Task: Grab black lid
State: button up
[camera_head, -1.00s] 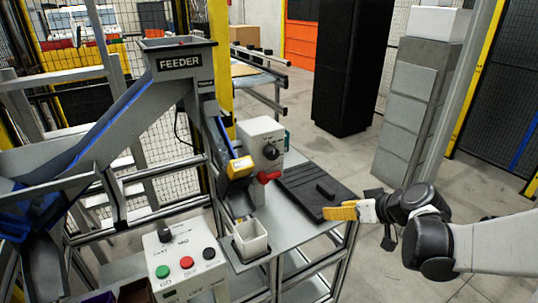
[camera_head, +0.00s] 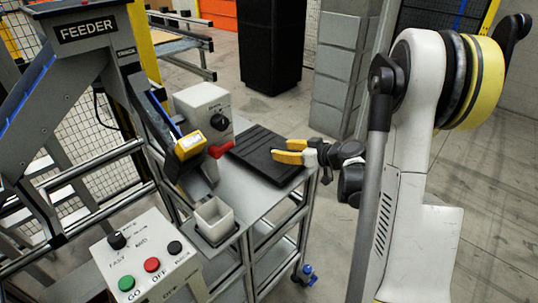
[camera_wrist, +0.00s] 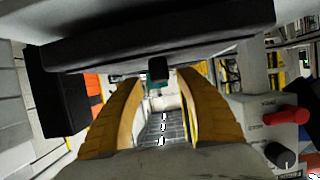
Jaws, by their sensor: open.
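The black lid (camera_head: 256,143) is a flat dark plate lying on the grey table to the right of the control box. In the wrist view, which looks upside down, the lid (camera_wrist: 130,42) spans the top as a dark slab, with its short block handle (camera_wrist: 158,68) sticking out. My gripper (camera_head: 287,155) has yellow fingers and is at the right part of the lid; the fingers cover the handle in the head view. In the wrist view my gripper (camera_wrist: 161,84) is open, with the handle in line with the gap between the fingertips. Contact cannot be told.
A white control box (camera_head: 205,108) with a red lever (camera_head: 220,150) stands just left of the lid. A square pale cup (camera_head: 214,222) and a button panel (camera_head: 145,260) are nearer. The feeder (camera_head: 85,30) is at left. Floor is open to the right.

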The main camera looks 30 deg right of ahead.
aim_at(277, 148)
jog(key=b+x, duration=0.1)
jog(key=x, duration=0.3)
jog(key=shift+w+a+b, duration=0.2)
jog(key=shift+a+b, duration=0.05)
jog(key=shift+b, duration=0.05)
jog(key=shift+r, duration=0.1)
grip_shut()
jog(key=shift+r, duration=0.1)
